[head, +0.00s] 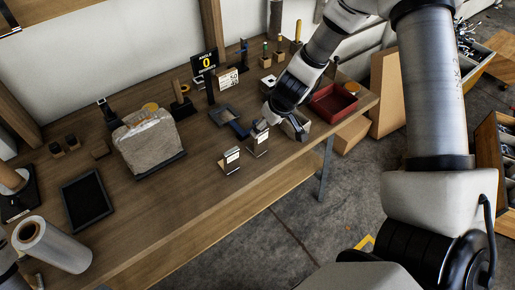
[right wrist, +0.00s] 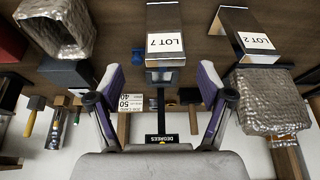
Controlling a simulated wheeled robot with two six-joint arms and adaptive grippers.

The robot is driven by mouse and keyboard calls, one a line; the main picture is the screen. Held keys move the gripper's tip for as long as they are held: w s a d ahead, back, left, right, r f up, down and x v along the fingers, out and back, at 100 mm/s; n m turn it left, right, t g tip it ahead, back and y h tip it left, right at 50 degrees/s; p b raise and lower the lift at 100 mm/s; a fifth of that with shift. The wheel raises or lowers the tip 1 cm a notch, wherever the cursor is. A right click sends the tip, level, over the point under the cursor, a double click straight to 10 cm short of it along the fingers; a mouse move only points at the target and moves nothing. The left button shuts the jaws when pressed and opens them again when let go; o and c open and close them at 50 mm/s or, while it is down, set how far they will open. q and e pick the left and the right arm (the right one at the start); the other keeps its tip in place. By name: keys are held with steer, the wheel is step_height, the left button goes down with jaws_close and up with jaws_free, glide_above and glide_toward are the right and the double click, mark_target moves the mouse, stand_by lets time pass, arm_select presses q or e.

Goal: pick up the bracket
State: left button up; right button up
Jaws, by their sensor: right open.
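Two small metal brackets with white labels stand on the wooden workbench (head: 200,200). The LOT 7 bracket (head: 260,148) is the right one in the head view; in the right wrist view this LOT 7 bracket (right wrist: 165,42) is upside down, its near end between the fingers. The LOT 2 bracket (head: 231,161) stands to its left; in the right wrist view the LOT 2 bracket (right wrist: 243,38) is to the right, outside the fingers. My right gripper (head: 263,128) is open at the LOT 7 bracket; its purple pads (right wrist: 160,77) appear apart from the bracket's sides. My left gripper is not in view.
A wrapped bulky object (head: 148,142) is left.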

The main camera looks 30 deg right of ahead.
steer(key=b+x, duration=0.1)
steer(key=x, duration=0.1)
steer(key=a+b+x, duration=0.1)
steer(key=b+x, duration=0.1)
steer(key=shift+w+f, duration=0.15)
steer(key=shift+f, duration=0.15)
steer(key=shift+w+d+f+b, duration=0.1)
steer(key=shift+w+f+b, duration=0.1)
steer(key=shift+b, duration=0.15)
steer(key=shift+d+r, duration=0.1)
steer(key=shift+d, duration=0.05)
steer(key=shift+r, duration=0.1)
jaws_close()
